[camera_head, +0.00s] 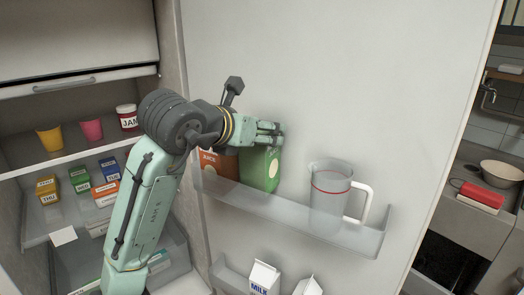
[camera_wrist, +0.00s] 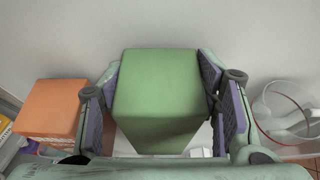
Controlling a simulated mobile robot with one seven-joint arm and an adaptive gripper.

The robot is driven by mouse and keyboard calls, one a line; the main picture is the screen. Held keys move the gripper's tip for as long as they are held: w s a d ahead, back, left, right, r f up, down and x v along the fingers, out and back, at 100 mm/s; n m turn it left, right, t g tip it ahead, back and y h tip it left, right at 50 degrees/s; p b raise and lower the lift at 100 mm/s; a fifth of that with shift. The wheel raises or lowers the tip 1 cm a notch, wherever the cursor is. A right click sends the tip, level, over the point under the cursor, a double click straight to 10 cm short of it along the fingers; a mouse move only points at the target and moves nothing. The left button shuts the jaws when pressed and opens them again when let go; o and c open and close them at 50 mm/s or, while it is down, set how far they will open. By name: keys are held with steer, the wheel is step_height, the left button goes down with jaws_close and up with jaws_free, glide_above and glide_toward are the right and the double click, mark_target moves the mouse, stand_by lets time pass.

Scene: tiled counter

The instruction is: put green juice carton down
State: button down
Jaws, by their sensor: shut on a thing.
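The green juice carton (camera_head: 260,172) is upright at the door shelf (camera_head: 285,214), its lower part behind the clear front rim. I cannot tell whether its base touches the shelf floor. My gripper (camera_head: 270,133) is shut on its upper part. In the wrist view, the purple-padded fingers of my gripper (camera_wrist: 157,105) stand on both sides of the green carton (camera_wrist: 157,85).
An orange juice carton (camera_head: 218,164) stands just left of the green one, partly hidden by my arm. A clear pitcher (camera_head: 329,200) with a red band stands to the right, with a free stretch of shelf between. Milk cartons (camera_head: 264,278) stand on the lower door shelf.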

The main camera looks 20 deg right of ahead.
mark_target(260, 148)
steer(key=shift+f, duration=1.95)
steer(key=shift+f, duration=0.2)
steer(key=c, duration=0.6)
jaws_free()
steer(key=shift+r, duration=0.15)
